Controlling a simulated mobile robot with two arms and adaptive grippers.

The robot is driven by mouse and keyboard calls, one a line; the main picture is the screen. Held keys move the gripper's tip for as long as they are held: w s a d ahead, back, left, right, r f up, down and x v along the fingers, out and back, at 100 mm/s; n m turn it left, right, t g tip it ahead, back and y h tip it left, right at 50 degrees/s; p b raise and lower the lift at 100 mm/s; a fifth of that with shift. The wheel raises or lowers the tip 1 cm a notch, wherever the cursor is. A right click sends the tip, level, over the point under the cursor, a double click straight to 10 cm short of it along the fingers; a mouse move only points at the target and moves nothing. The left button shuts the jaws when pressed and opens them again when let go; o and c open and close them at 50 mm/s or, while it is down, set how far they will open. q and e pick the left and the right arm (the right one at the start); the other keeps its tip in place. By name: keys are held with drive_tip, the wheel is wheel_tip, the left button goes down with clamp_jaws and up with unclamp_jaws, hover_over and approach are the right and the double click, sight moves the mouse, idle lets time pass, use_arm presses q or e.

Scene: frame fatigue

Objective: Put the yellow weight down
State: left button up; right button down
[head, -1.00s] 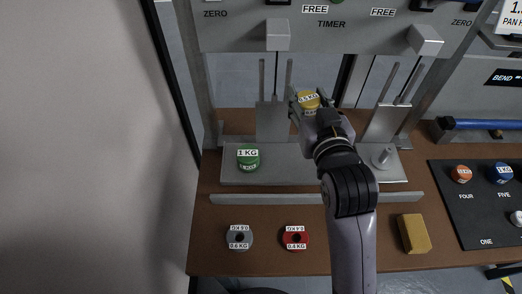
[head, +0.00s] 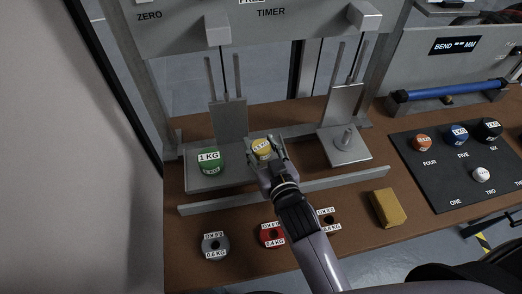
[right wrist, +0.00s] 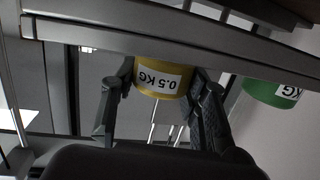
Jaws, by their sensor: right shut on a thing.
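The yellow weight (head: 262,149), labelled 0.5 KG, is held upright between the fingers of my right gripper (head: 262,153). It is over the right part of the left grey platform (head: 203,184), to the right of the green 1 KG weight (head: 210,164). I cannot tell whether its underside touches the platform. In the right wrist view the yellow weight (right wrist: 162,80) sits between both fingers of the right gripper (right wrist: 162,88), with the green weight (right wrist: 272,92) off to the right. My left gripper is not in view.
A low grey rail (head: 340,187) runs in front of the platforms. A grey weight (head: 214,246), a red weight (head: 271,235) and a black weight (head: 328,221) lie on the brown bench, with a yellow block (head: 388,208) to their right. The right platform (head: 345,152) has an empty peg.

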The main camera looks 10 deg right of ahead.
drive_tip(key=shift+f, duration=0.75)
drive_tip(key=shift+f, duration=0.15)
drive_tip(key=c, duration=0.9)
unclamp_jaws()
drive_tip(key=shift+f, duration=0.1)
drive_tip(key=shift+c, duration=0.2)
drive_tip(key=b+v, duration=0.1)
drive_tip(key=v, duration=1.1)
